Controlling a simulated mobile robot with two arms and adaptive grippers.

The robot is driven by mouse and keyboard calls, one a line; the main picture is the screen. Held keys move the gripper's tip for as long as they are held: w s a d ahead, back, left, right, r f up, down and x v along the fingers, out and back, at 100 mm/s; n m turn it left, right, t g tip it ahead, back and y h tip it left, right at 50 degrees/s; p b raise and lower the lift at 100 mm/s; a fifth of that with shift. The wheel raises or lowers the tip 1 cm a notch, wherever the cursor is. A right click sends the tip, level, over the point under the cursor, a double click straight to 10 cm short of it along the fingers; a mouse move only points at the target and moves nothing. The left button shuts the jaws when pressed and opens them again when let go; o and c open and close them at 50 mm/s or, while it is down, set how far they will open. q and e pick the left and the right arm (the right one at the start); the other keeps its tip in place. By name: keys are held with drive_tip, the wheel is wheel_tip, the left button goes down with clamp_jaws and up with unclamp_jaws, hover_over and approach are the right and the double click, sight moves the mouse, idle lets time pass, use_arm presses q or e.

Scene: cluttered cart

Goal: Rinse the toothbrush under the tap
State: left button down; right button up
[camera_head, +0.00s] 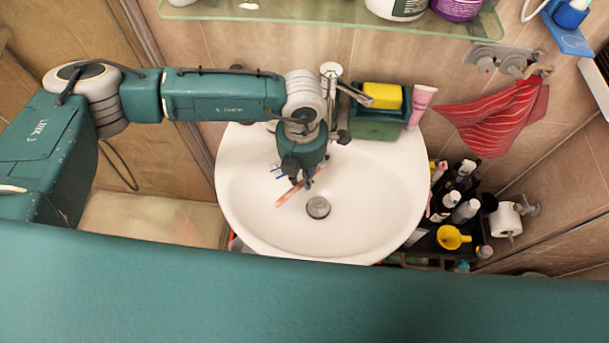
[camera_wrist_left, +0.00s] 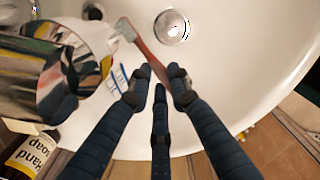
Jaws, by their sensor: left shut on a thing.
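My left gripper (camera_head: 303,180) is over the white sink basin (camera_head: 375,195), fingers pointing down, and is shut on the toothbrush (camera_head: 288,196). The toothbrush has a reddish handle that slants down-left from the fingers in the head view. In the left wrist view the handle (camera_wrist_left: 146,48) runs from between the fingertips (camera_wrist_left: 160,84) up-left, beside the drain. The tap (camera_head: 331,70) is mostly hidden behind my left wrist; large shiny metal (camera_wrist_left: 75,70) at the left wrist view's left appears to be it. I cannot make out running water. My right gripper is out of view.
The drain (camera_head: 318,207) is just right of the gripper. A green holder with a yellow sponge (camera_head: 383,96) and a pink tube (camera_head: 422,103) stand behind the basin's right side. A glass shelf (camera_head: 340,12) crosses above. A hand soap bottle (camera_wrist_left: 28,155) shows at lower left.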

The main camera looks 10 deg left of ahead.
use_arm(q)
drive_tip(key=shift+s, duration=0.15)
drive_tip(key=shift+s, duration=0.4)
idle(0.4)
drive_tip(key=shift+s, duration=0.15)
drive_tip(key=s, duration=0.6)
drive_tip(key=shift+s, duration=0.4)
idle(0.5)
